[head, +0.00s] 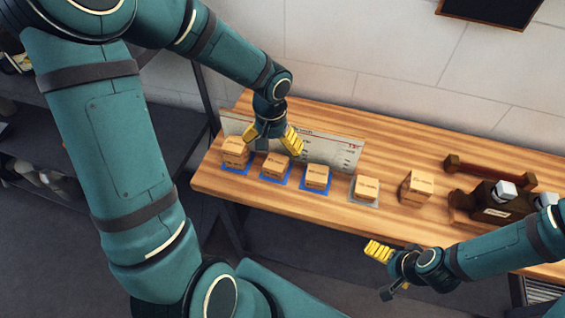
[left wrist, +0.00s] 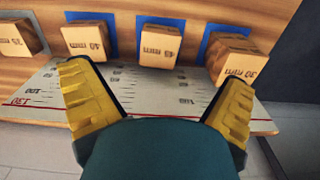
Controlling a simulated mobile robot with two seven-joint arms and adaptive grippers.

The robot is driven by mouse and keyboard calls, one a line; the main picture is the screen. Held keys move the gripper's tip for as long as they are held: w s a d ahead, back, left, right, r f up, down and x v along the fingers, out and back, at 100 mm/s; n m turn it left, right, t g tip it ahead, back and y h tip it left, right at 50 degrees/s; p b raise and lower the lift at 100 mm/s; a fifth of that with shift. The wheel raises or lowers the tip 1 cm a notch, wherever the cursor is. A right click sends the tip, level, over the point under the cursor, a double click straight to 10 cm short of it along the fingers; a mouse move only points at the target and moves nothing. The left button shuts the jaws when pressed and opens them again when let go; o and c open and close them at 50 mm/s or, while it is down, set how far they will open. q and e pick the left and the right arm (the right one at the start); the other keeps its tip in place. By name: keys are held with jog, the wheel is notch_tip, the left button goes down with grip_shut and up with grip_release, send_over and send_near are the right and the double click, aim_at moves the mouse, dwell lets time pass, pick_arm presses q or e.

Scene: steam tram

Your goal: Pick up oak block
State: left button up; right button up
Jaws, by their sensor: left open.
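Several light-brown wooden blocks stand in a row on the wooden bench; I cannot tell which one is meant by the oak block. In the head view they are a far-left block (head: 235,152), a second (head: 275,166), a third (head: 317,177), a fourth (head: 367,188) and a larger one (head: 416,187) apart to the right. The left wrist view shows printed labels, among them a 40 mm block (left wrist: 90,40) and a 30 mm block (left wrist: 232,60). My left gripper (head: 272,141) is open and empty, above the leftmost blocks. My right gripper (head: 381,268) is off the bench's front edge.
A white printed scale board (head: 345,152) lies behind the blocks. Three blocks sit on blue squares, the fourth on a grey one (head: 366,202). A dark machine with a wooden handle (head: 492,203) stands at the right. The wall is close behind the bench.

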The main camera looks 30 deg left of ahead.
aim_at(274, 166)
pick_arm(q)
notch_tip(274, 166, down, 8)
jog(key=shift+r+b, duration=0.2)
jog(key=shift+b, duration=0.55)
jog(key=shift+w+a+f+b, duration=0.15)
jog(key=shift+f+b, duration=0.1)
jog(key=shift+f, duration=1.05)
jog(key=shift+w+f+b, duration=0.15)
jog(key=shift+f+b, duration=0.1)
jog(key=shift+f, duration=1)
jog(key=c, duration=1.3)
